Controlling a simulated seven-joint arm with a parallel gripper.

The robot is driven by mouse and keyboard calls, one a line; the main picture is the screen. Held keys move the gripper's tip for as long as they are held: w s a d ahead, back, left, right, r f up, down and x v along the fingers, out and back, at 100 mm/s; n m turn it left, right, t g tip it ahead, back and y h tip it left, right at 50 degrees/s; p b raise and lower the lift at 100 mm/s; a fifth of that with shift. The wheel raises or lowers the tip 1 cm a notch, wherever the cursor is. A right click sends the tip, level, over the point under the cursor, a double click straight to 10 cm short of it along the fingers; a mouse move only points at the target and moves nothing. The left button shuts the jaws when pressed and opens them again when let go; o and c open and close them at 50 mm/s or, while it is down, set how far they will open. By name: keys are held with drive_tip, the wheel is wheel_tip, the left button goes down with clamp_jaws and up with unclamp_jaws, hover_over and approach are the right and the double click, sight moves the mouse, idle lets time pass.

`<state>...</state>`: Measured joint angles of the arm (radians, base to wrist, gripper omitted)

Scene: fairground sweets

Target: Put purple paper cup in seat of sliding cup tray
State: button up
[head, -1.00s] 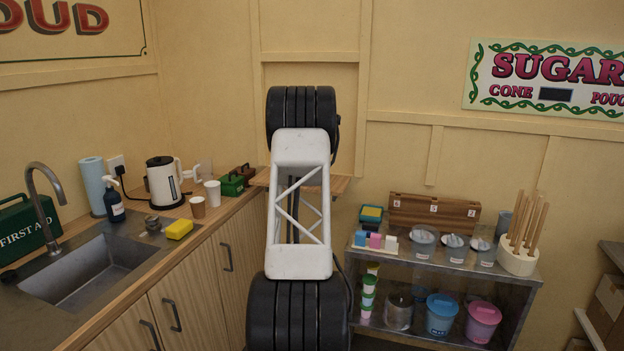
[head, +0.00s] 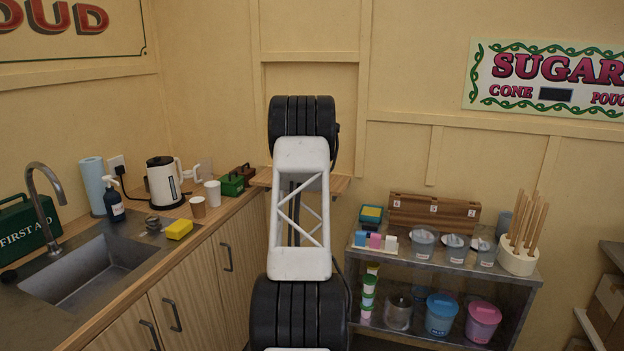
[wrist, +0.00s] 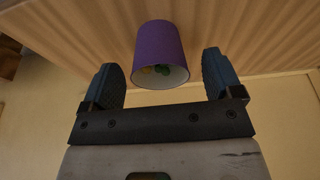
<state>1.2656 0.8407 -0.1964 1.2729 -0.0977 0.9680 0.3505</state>
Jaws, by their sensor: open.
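The purple paper cup (wrist: 159,45) shows in the wrist view, with its pale open rim toward the bottom of the picture. Small green and yellowish bits show inside it. My gripper (wrist: 158,62) is open, with one dark finger on each side of the cup. A gap shows between the cup and each finger. In the head view my arm fills the middle, and neither my gripper nor the purple cup can be seen. I cannot make out the sliding cup tray in either view.
A wooden counter at left holds a sink (head: 88,268), a kettle (head: 163,183), a yellow sponge (head: 179,229) and a white cup (head: 213,193). A metal shelf unit (head: 400,258) at right holds tubs and sticks. A small wooden ledge (head: 340,184) shows behind my arm.

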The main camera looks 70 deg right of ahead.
drive_tip(key=shift+d+f, duration=0.1)
drive_tip(key=shift+f, duration=0.15)
idle(0.4)
drive_tip(key=c, duration=1.1)
drive_tip(key=shift+o, duration=0.2)
drive_tip(key=shift+r, duration=0.1)
drive_tip(key=shift+r, duration=1.8)
drive_tip(key=s+a, duration=0.2)
drive_tip(key=a, duration=0.5)
drive_tip(key=s+a+r, duration=0.1)
drive_tip(key=s+a, duration=0.2)
drive_tip(key=a, duration=0.5)
drive_tip(key=shift+r, duration=0.15)
drive_tip(key=shift+a, duration=0.15)
